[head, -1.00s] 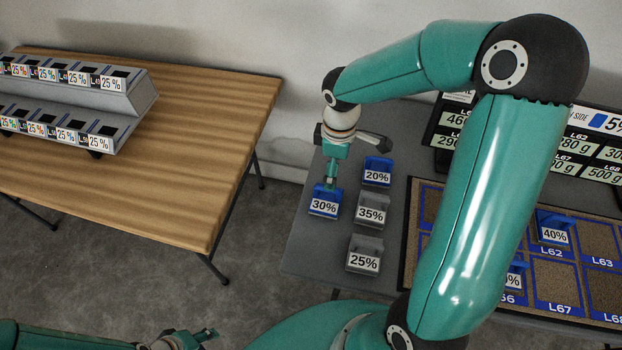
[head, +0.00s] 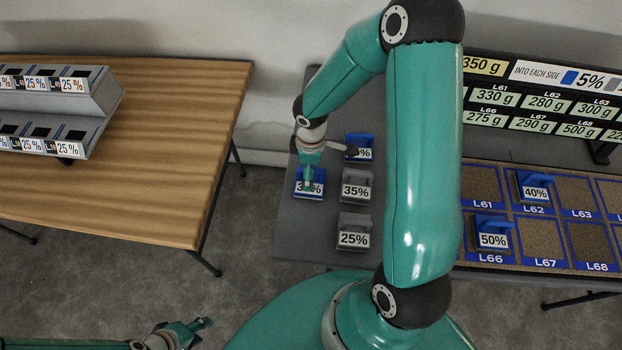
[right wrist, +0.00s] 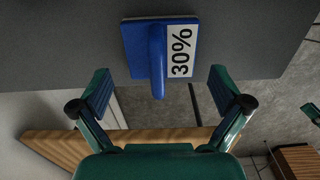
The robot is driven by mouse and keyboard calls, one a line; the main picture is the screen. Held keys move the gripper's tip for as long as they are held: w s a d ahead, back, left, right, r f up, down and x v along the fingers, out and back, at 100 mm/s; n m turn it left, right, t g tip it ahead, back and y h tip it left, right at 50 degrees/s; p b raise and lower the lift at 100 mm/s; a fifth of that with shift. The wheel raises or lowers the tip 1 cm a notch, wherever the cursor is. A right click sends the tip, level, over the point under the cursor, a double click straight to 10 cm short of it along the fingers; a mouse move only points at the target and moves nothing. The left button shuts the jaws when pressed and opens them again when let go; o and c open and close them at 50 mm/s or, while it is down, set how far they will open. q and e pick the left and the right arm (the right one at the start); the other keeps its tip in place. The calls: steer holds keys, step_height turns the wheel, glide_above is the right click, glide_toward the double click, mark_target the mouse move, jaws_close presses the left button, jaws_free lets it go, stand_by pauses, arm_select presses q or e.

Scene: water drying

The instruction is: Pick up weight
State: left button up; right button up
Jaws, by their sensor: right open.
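Blue 30% weight (head: 298,193) with an upright handle lies on the grey table at its left side; it also shows in the right wrist view (right wrist: 138,50). My right gripper (head: 308,185) points down in front of it and hides part of its label. In the right wrist view my right gripper (right wrist: 222,85) is open and empty, its fingers on either side of the handle's line, apart from the weight. My left gripper (head: 197,334) is low at the left, over the floor, its fingers apart and empty.
Near it stand a blue weight (head: 366,155) with its label partly hidden, a grey 35% weight (head: 357,190) and a grey 25% weight (head: 354,239). Blue 40% (head: 535,193) and 50% (head: 492,240) weights sit on the marked board. A wooden table (head: 150,180) stands left across a floor gap.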

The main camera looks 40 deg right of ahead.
step_height(320, 180, down, 5)
steer(key=shift+a+f, duration=0.1)
steer(key=shift+w, duration=0.1)
steer(key=c, duration=1)
